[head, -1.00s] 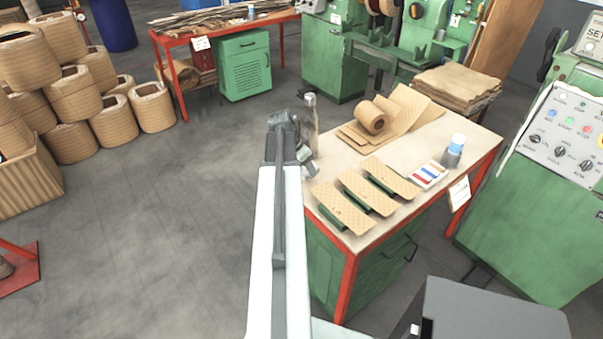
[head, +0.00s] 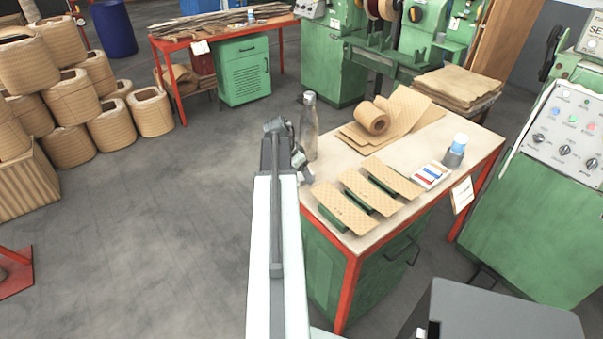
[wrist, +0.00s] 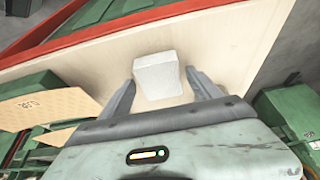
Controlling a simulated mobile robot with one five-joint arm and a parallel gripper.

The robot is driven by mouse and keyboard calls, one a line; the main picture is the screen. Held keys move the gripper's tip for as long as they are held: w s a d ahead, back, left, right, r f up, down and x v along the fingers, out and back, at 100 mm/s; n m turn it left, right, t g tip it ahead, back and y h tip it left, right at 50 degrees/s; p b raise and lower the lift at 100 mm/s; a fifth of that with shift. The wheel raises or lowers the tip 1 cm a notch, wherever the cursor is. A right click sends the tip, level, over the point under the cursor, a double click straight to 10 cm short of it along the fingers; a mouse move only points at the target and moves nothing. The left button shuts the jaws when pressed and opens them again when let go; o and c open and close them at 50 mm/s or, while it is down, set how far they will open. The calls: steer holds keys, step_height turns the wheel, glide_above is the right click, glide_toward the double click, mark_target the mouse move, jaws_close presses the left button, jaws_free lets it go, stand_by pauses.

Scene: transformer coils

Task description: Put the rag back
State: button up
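A white, folded-looking block that may be the rag (wrist: 157,74) lies on the pale tabletop (wrist: 225,40) in the wrist view. My gripper (wrist: 160,80) is open, with one finger at each side of the white block and its tips close to the block's near part. I cannot tell whether the fingers touch it. In the head view my gripper (head: 303,168) is at the left edge of the workbench (head: 335,163), partly hidden by my arm. I cannot make out the white block in the head view.
A clear bottle (head: 309,128) stands close beside my gripper. Several cardboard-topped green pieces (head: 370,192) lie along the bench front. A tan roll (head: 373,118) sits on sheets behind. Open floor (head: 170,230) is on the left.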

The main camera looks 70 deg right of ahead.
steer(key=shift+r, duration=0.1)
steer(key=shift+r+p, duration=0.25)
steer(key=shift+p, duration=0.1)
steer(key=p+v, duration=1)
steer(key=v, duration=0.1)
steer(key=shift+a+r+p, duration=0.15)
steer(key=shift+r+p, duration=0.2)
